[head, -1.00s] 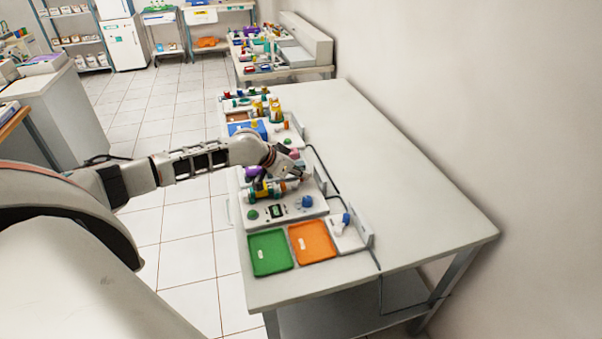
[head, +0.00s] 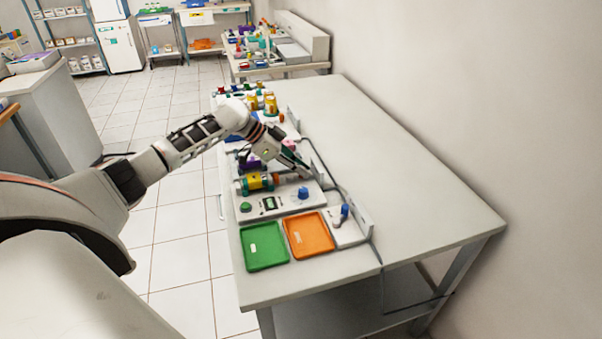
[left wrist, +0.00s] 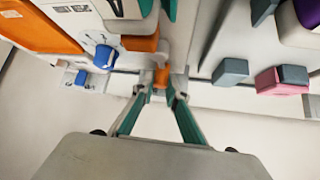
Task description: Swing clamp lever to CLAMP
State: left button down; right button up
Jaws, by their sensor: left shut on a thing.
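The white device (head: 283,206) on the bench carries a yellow-and-teal cylinder (head: 258,182), with an orange part at its right end. My left gripper (head: 306,174) reaches in from behind and above, its fingertips low beside that end. In the left wrist view, the fingertips (left wrist: 161,86) are closed around a small orange piece (left wrist: 161,76), which appears to be the clamp lever. The larger orange end (left wrist: 142,43) of the cylinder is just beyond it. The fingers hide most of the lever in the head view. My right gripper is not in view.
A blue knob (head: 303,193) and green button (head: 245,207) are on the device. A green tray (head: 264,262) and orange tray (head: 325,243) lie in front, beside a blue switch (head: 345,211). Pink (left wrist: 280,80) and grey blocks (left wrist: 229,70) are nearby. The bench's right side is clear.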

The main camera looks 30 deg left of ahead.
pick_arm(q)
jog(key=shift+s+d+f+m+g+h+b, duration=0.15)
jog(key=shift+d+f+m+g+h+b, duration=0.15)
jog(key=shift+m+g+b, duration=0.45)
jog(key=shift+s+d+r+m+g, duration=0.15)
jog(key=shift+m+g, duration=0.1)
jog(key=shift+m, duration=0.4)
jog(key=shift+s+d+m+g+h+b, duration=0.1)
jog(key=shift+s+m+g+h+b, duration=0.1)
jog(key=shift+m+g+b, duration=0.3)
jog(key=shift+s+m+g+h+b, duration=0.1)
jog(key=shift+m+g+h+b, duration=0.15)
jog(key=shift+m, duration=0.35)
jog(key=shift+s+d+r+m+g+b, duration=0.1)
jog(key=shift+s+m+g+b, duration=0.25)
jog(key=shift+m+g+b, duration=0.35)
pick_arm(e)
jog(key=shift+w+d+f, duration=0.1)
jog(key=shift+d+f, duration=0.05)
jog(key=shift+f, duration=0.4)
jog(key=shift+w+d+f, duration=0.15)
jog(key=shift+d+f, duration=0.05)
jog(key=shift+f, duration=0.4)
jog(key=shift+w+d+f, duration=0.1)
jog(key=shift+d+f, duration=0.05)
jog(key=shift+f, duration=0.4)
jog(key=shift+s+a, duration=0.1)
